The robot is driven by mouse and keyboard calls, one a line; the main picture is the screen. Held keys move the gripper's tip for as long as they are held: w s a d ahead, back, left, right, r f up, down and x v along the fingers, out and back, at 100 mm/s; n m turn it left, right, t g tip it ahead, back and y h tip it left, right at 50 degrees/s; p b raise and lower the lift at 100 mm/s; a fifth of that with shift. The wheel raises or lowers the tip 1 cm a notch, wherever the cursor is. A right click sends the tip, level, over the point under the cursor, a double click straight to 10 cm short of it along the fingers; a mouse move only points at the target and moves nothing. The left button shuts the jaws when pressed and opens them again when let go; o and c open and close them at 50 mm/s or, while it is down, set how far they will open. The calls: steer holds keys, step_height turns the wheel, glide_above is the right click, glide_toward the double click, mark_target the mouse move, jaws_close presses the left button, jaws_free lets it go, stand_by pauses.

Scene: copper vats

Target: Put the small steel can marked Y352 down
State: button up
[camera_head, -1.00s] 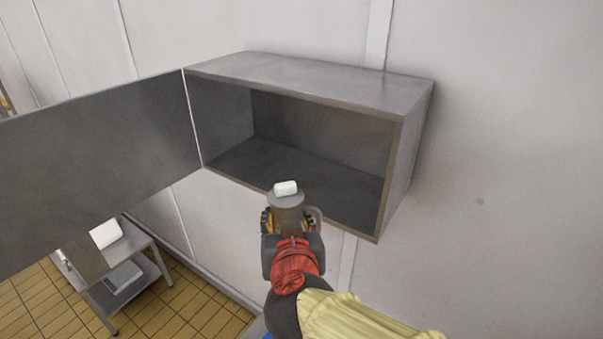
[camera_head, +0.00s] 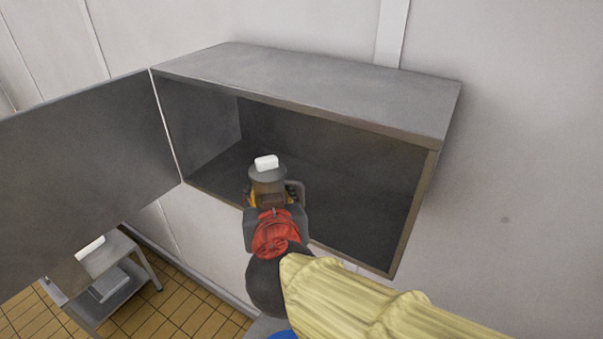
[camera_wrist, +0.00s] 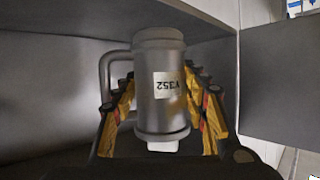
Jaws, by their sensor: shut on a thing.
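The small steel can (camera_head: 268,175) is a grey cylinder with a side handle and a white block (camera_head: 266,162) on its top. In the wrist view the can (camera_wrist: 158,60) shows its Y352 label upside down, with the handle at the picture's left. My gripper (camera_head: 272,192) is shut on the can, its yellow-and-black fingers (camera_wrist: 160,92) on either side of the body. The can looks upright, at the open front of the grey wall cabinet (camera_head: 310,85). I cannot tell whether its base touches the cabinet floor (camera_head: 350,215); my gripper hides it.
The cabinet's door (camera_head: 85,180) stands wide open to the left. The visible cabinet interior is empty, with free floor to the right of the can. A steel side wall (camera_head: 425,205) bounds it. A metal cart (camera_head: 110,285) stands low at the left on the tiled floor.

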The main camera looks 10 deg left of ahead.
mark_target(286, 184)
steer(key=w+d, duration=0.1)
steer(key=w+d+r, duration=0.1)
steer(key=w, duration=0.1)
steer(key=shift+w+d, duration=0.1)
steer(key=shift+d, duration=0.1)
steer(key=w+d+f, duration=0.1)
steer(key=w, duration=0.3)
steer(key=w+d+f+b, duration=0.1)
steer(key=w+d+f, duration=0.1)
steer(key=w, duration=0.3)
steer(key=w+d+f+b, duration=0.1)
steer(key=w, duration=0.4)
steer(key=shift+d+f, duration=0.15)
steer(key=shift+f, duration=0.1)
step_height(286, 184, down, 2)
steer(key=shift+f+b, duration=0.1)
steer(key=shift+b, duration=0.7)
steer(key=shift+f, duration=0.25)
steer(key=shift+w+f, duration=0.1)
steer(key=shift+w, duration=0.15)
steer(key=shift+d, duration=0.1)
steer(key=shift+s, duration=0.1)
